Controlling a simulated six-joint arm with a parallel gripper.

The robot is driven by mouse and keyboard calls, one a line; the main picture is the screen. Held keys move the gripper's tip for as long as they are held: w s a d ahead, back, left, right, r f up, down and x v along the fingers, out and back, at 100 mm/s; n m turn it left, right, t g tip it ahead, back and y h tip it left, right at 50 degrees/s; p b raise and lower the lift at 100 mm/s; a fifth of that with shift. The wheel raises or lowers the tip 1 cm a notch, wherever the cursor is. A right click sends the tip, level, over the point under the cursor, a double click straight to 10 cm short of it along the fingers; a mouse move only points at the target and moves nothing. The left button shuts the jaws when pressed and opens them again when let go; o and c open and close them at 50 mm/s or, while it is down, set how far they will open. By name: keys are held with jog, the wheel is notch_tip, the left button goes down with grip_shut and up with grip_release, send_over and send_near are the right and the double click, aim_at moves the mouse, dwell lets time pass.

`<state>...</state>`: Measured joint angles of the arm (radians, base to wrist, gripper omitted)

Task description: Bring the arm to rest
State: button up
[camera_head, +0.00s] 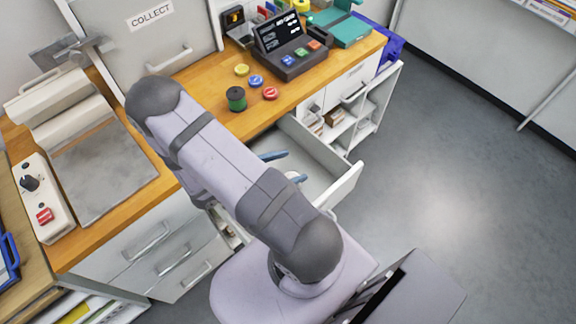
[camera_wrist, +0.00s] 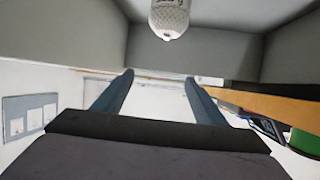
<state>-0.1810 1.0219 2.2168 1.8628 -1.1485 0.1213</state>
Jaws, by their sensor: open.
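My arm crosses the middle of the head view and hides part of the counter and drawer. My gripper (camera_wrist: 158,84) is open in the wrist view, with its two blue-grey fingers apart and nothing seen between the tips. In the head view, blue finger parts show past the arm, over or in the open drawer (camera_head: 346,188); I cannot tell how deep they are. A white, textured, rounded object (camera_wrist: 169,18) shows at the top of the wrist view, apart from the fingers.
A green spool (camera_head: 236,99) stands on the wooden counter (camera_head: 213,75), beside yellow, blue and red discs. A dark button console (camera_head: 290,58) stands behind them. A control box (camera_head: 42,198) and grey plate (camera_head: 104,172) lie left. Open floor (camera_head: 450,190) lies right.

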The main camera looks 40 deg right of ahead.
dwell(0.4)
